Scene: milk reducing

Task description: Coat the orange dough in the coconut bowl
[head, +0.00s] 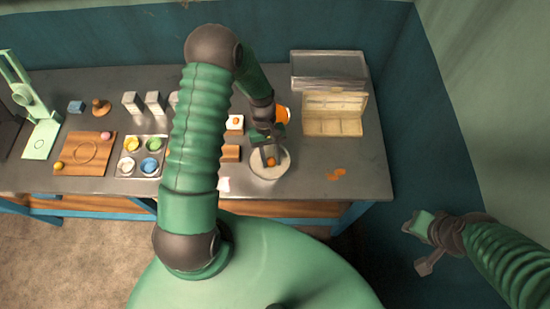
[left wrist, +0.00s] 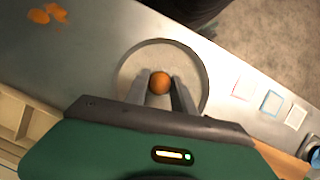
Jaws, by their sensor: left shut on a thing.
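The coconut bowl (head: 283,166) is a round, pale bowl near the front edge of the counter; it also shows in the left wrist view (left wrist: 130,68). The orange dough (left wrist: 159,83) is a small ball between the fingertips of my left gripper (left wrist: 160,88). In the head view the dough (head: 271,162) appears within the bowl's outline. My left gripper (head: 270,158) is shut on it and points down over the bowl. I cannot tell whether the dough touches the bowl's contents. My right gripper (head: 424,243) is open and empty, off the counter at the right.
Flat orange pieces (head: 336,174) lie right of the bowl. A tray of small bowls (head: 122,162) and a wooden board (head: 70,167) are at the left.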

